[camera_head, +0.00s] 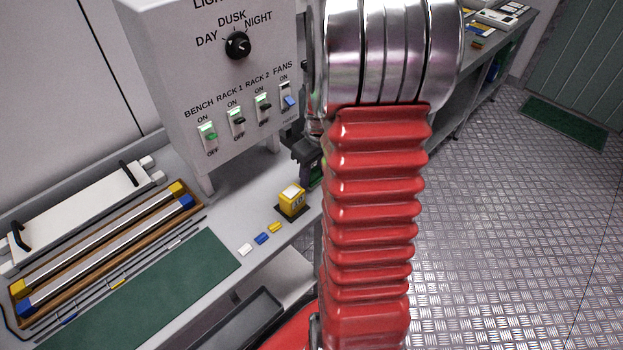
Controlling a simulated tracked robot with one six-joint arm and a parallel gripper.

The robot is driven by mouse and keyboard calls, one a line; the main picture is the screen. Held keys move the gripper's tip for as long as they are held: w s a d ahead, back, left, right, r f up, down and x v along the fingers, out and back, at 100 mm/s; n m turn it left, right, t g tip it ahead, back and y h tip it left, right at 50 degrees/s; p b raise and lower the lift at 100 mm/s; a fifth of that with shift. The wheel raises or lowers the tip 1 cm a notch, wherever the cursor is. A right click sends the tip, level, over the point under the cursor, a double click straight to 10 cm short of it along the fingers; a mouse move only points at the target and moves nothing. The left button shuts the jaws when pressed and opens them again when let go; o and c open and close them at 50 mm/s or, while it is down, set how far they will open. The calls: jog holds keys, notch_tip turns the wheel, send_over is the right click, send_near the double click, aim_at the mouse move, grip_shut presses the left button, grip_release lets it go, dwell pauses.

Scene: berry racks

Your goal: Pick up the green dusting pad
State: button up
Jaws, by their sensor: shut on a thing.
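My gripper (310,163) shows only in part, as dark pieces at the left edge of my red arm, above the bench and right of the switch box. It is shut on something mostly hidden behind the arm. A small sliver of green shows beside the jaws, which looks like the green dusting pad (323,164). The pad's full shape and how it sits in the jaws cannot be seen.
A yellow block (291,199) stands on the bench (232,190) below my gripper, near small white, blue and yellow pieces. A switch box (200,75) stands behind. A dark green mat (170,290) and a wooden tray (20,290) with bars lie left. Open floor (500,230) is right.

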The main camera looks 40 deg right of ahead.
aim_at(313, 171)
jog(key=shift+r, duration=0.1)
jog(key=shift+c, duration=0.2)
notch_tip(313, 171, up, 10)
jog(key=shift+f, duration=0.1)
dwell(0.4)
dwell(0.3)
jog(key=o, duration=0.5)
jog(key=c, duration=0.3)
